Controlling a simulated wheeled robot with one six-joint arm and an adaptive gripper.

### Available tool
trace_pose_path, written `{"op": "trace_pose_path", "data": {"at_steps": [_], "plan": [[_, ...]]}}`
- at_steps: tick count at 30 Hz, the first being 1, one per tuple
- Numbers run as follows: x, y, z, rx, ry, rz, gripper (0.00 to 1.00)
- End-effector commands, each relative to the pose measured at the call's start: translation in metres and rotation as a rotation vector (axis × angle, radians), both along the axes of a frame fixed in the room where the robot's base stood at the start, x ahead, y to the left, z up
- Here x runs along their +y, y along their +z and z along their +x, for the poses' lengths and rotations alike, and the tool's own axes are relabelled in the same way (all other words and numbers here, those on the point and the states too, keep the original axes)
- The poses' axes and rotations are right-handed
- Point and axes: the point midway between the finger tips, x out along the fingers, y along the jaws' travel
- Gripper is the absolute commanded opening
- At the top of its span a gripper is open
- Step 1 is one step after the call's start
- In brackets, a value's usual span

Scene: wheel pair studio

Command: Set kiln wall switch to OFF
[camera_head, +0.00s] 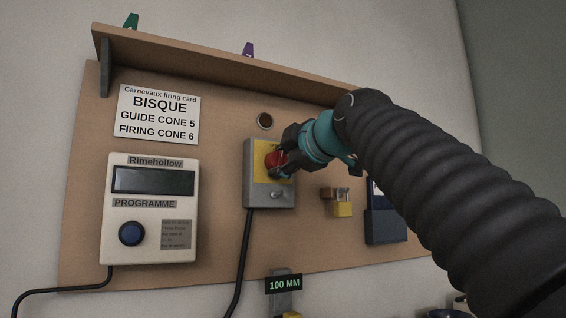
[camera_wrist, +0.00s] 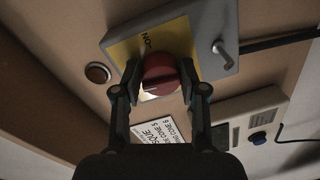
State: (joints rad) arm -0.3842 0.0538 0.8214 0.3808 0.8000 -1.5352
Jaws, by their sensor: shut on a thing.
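The kiln wall switch is a grey box with a yellow plate (camera_head: 256,190) on the wooden board. It carries a red rotary knob (camera_head: 275,159), which also shows in the wrist view (camera_wrist: 160,74). My gripper (camera_head: 284,160) is at the box, its two fingers on either side of the knob and shut on it. In the wrist view my gripper (camera_wrist: 160,85) straddles the knob, and the lettering "ON" (camera_wrist: 147,41) shows on the yellow plate beside it. Any OFF mark is hidden or not readable. A small metal lever or hasp (camera_head: 277,195) sits on the lower part of the box.
The cream Rimehollow controller (camera_head: 150,230) is left of the switch, under a firing card (camera_head: 157,115). A brass padlock (camera_head: 342,209) and a dark blue box (camera_head: 384,225) are to the right. A shelf (camera_head: 220,63) juts out above. A cable (camera_head: 241,260) hangs below the switch.

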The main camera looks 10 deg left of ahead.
Motion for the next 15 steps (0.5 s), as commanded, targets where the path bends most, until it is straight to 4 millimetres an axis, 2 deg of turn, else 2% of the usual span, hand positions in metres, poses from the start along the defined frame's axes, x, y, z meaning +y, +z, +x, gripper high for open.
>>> {"op": "trace_pose_path", "data": {"at_steps": [15], "plan": [[0.0004,0.0026,-0.0006,-0.091,0.000,-0.111,0.07]]}}
